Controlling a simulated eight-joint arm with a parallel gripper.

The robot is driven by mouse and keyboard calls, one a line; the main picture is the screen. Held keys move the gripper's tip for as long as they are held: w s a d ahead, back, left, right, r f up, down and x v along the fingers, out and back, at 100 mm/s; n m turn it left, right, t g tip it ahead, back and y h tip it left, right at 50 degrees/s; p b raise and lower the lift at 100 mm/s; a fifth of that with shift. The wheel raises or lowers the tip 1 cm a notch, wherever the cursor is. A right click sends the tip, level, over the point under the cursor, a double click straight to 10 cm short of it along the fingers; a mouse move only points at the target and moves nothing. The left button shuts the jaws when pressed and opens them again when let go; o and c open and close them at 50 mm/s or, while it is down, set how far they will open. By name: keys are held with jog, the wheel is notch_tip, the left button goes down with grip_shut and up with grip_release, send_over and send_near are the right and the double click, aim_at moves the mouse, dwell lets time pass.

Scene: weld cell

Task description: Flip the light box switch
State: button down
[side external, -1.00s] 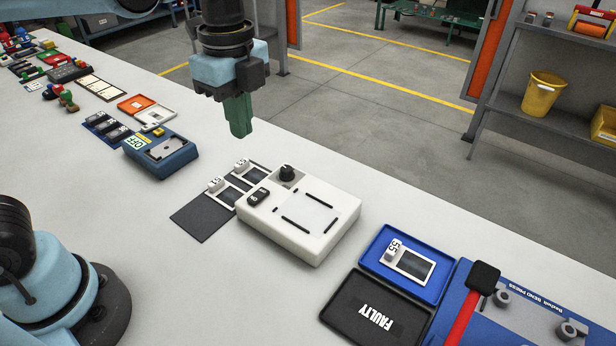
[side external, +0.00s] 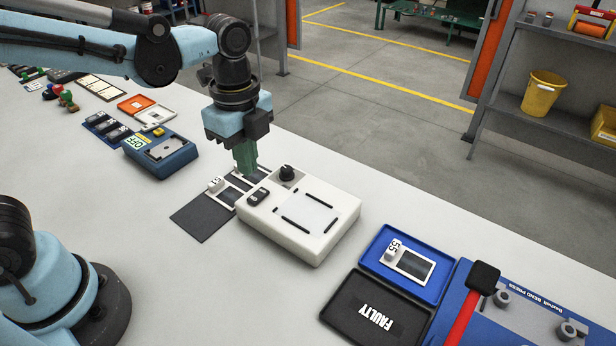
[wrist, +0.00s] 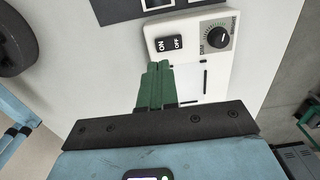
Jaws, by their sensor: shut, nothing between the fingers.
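The white light box (side external: 315,235) sits on the table in the middle of the side view. Its black rocker switch (side external: 258,197) is on the left corner, next to a round black dial (side external: 287,173). In the wrist view the switch (wrist: 170,44) reads ON and OFF, and the dial (wrist: 217,37) is marked DIM. My gripper (side external: 246,170) has green fingers, shut and empty. It points down above the back left side of the light box, close to the switch and apart from it. In the wrist view the fingertips (wrist: 158,68) appear just below the switch.
A dark mat (side external: 203,221) with white-framed pieces lies left of the light box. A blue tray (side external: 440,282) with a piece labelled 55 and a black FAULTY tray (side external: 350,310) lie to the right. A blue device (side external: 172,160) marked OFF stands farther left.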

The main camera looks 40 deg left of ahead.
aim_at(252, 200)
notch_tip(252, 200, down, 6)
jog(key=shift+f, duration=0.25)
jog(key=shift+s+f, duration=0.1)
jog(key=shift+f, duration=0.05)
dwell(0.5)
dwell(0.3)
jog(key=shift+w+r, duration=0.3)
jog(key=shift+w, duration=0.5)
notch_tip(252, 200, up, 14)
jog(key=s, duration=0.2)
dwell(0.4)
jog(key=shift+f, duration=0.1)
